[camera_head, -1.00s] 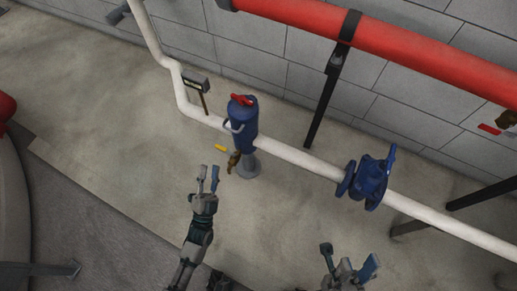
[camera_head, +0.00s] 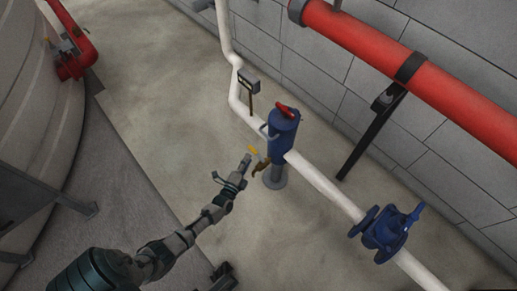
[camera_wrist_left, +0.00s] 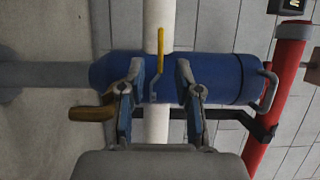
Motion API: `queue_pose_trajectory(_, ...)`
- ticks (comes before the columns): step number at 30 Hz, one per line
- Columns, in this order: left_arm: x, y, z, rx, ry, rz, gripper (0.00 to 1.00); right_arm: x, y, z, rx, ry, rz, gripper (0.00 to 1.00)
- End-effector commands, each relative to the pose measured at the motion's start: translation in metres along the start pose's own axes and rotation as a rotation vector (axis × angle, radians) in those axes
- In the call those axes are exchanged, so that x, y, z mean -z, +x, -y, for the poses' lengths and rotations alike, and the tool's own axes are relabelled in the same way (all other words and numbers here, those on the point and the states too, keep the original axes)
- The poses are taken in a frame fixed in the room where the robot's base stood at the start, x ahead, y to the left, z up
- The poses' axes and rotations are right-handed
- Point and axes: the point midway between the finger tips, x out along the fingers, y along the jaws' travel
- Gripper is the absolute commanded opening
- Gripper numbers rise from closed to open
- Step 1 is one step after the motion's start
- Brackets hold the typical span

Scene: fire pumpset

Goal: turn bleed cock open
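The bleed cock shows in the head view as a brass body (camera_head: 262,167) with a small yellow lever (camera_head: 252,149), low on the side of an upright blue vessel (camera_head: 283,133). My left gripper (camera_head: 232,168) is close in front of it with its fingers spread. In the left wrist view the yellow lever (camera_wrist_left: 160,48) appears between the two open fingers (camera_wrist_left: 160,72), with the blue vessel (camera_wrist_left: 225,78) behind. No finger visibly grips the lever; whether one touches it I cannot tell. The brass outlet (camera_wrist_left: 92,113) shows beyond the left finger.
A white pipe (camera_head: 325,187) runs past the vessel to a blue valve (camera_head: 388,232) at the right. A red pipe (camera_head: 420,75) runs along the block wall. A large pale tank (camera_head: 40,130) stands at the left.

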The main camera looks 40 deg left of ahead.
Motion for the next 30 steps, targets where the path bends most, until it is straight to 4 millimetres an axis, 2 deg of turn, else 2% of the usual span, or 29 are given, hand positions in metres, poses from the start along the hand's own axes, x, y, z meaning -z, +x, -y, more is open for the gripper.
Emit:
queue_pose_trajectory(2,-0.001,0.016,-0.009,-0.007,0.004,0.0,0.33,-0.007,-0.002,0.0,0.005,0.0,-0.016,0.4)
queue_pose_trajectory(9,0.0,0.052,-0.004,-0.003,0.001,-0.001,0.33,-0.009,0.006,0.001,0.023,-0.004,-0.067,0.4)
queue_pose_trajectory(15,0.001,0.062,0.001,0.001,0.002,-0.001,0.33,-0.007,0.009,0.0,0.027,-0.003,-0.082,0.4)
queue_pose_trajectory(21,0.0,0.063,0.002,0.002,0.0,0.0,0.33,-0.009,0.01,0.002,0.029,-0.005,-0.08,0.4)
queue_pose_trajectory(23,0.0,0.063,0.002,0.002,0.0,0.0,0.21,-0.009,0.01,0.002,0.029,-0.005,-0.08,0.4)
queue_pose_trajectory(25,0.0,0.062,0.002,0.002,-0.001,0.0,0.03,-0.009,0.01,0.002,0.029,-0.005,-0.08,0.4)
queue_pose_trajectory(26,0.0,0.062,0.002,0.002,-0.001,0.0,0.0,-0.009,0.01,0.002,0.029,-0.005,-0.08,0.4)
queue_pose_trajectory(30,0.0,0.062,0.001,0.001,-0.001,0.0,0.0,-0.009,0.01,0.002,0.029,-0.005,-0.079,0.4)
